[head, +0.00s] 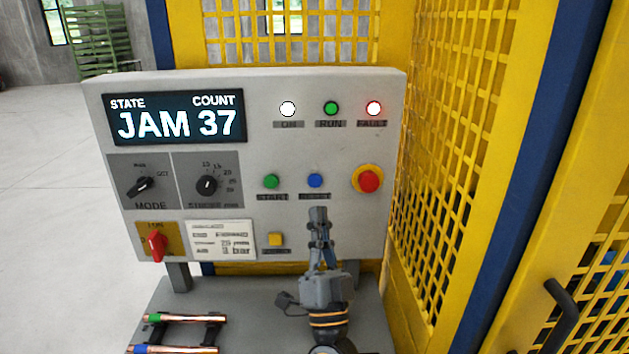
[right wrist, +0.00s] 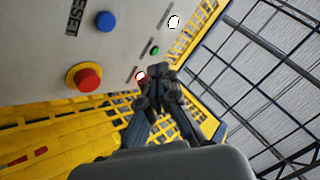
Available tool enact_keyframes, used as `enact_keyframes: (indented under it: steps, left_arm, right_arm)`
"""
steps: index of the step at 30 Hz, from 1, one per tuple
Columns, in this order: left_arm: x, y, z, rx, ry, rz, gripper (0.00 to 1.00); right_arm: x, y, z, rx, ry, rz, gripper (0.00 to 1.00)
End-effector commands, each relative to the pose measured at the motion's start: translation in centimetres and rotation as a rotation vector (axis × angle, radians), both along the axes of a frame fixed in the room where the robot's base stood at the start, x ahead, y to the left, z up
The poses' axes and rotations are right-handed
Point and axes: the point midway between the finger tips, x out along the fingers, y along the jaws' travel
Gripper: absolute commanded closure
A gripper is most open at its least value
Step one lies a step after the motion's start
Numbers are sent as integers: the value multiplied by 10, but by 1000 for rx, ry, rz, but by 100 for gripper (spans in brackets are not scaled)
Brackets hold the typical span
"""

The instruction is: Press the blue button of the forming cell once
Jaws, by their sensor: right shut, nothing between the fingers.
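The blue button (head: 316,180) sits on the grey control panel (head: 330,230), between the green start button (head: 271,181) and the red emergency stop (head: 369,180). I cannot tell how far the tips stand off the panel. In the right wrist view the shut fingers (right wrist: 158,72) are clear of the blue button. My left gripper is not in view.
The display (head: 177,118) reads JAM 37. The white lamp (head: 288,108) and red fault lamp (head: 374,108) look lit. A yellow button (head: 276,239) and a red switch (head: 157,247) sit lower. Copper tubes (head: 175,349) lie on the shelf. Yellow mesh guarding (head: 460,130) stands right.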

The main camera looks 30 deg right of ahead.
Motion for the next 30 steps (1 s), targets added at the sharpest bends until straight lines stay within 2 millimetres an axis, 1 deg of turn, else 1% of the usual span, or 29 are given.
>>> enact_keyframes:
  steps: [4,7,21,25,30]
  left_arm:
    - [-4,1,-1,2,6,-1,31]
    - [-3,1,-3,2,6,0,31]
    - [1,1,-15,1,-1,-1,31]
    - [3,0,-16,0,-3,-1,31]
    - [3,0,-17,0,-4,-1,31]
  right_arm:
    - [2,-1,0,-1,0,1,100]
    - [8,-4,-1,-2,0,0,100]
    - [61,-37,-1,-4,1,1,100]
    - [70,-42,-1,-3,2,1,100]
    - [75,-46,0,-1,2,1,100]
